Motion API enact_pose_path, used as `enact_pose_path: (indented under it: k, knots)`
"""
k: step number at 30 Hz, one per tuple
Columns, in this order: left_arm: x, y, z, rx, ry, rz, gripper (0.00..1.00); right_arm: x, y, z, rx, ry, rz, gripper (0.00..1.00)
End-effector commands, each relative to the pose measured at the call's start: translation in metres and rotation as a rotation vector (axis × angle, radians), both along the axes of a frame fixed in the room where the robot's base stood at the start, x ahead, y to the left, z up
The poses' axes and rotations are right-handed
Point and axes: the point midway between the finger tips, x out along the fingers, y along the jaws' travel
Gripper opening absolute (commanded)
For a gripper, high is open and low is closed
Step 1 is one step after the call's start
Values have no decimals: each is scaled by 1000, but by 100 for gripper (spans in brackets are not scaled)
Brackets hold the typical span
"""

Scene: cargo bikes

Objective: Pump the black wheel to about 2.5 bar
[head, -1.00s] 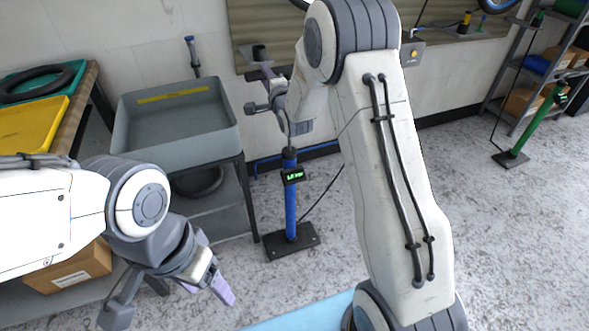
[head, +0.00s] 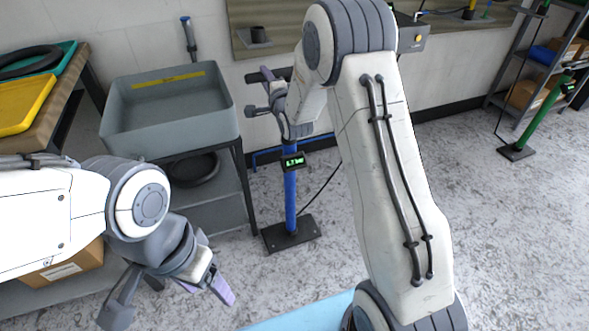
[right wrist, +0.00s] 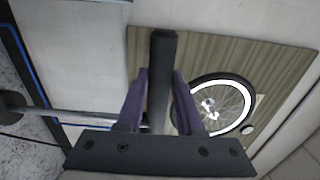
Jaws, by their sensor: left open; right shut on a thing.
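A blue floor pump (head: 290,200) stands upright on a dark foot plate. Its green display (head: 293,162) seems to end in .7 bar; the first digit is unclear. My right gripper (head: 268,92) is shut on the pump's dark handle; the handle (right wrist: 162,75) also shows between the purple fingers in the right wrist view, with the silver rod (right wrist: 85,117) beside it. A wheel with a black tyre and pale rim (right wrist: 250,98) is in front of a ribbed board there. My left gripper (head: 172,298) is open and empty at lower left.
A grey basin (head: 165,150) on a stand is left of the pump. A yellow tray (head: 25,105) lies on a bench at far left. A green pump (head: 545,108) stands at right near shelves.

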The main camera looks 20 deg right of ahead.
Motion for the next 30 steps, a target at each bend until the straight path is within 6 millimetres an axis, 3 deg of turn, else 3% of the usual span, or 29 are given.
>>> enact_pose_path:
  k: [1,30]
  knots:
    - [0,0,-14,0,0,0,69,-1,0,-21,-1,17,0,0]
    - [0,0,-128,0,0,0,69,-2,0,-158,-2,20,0,0]
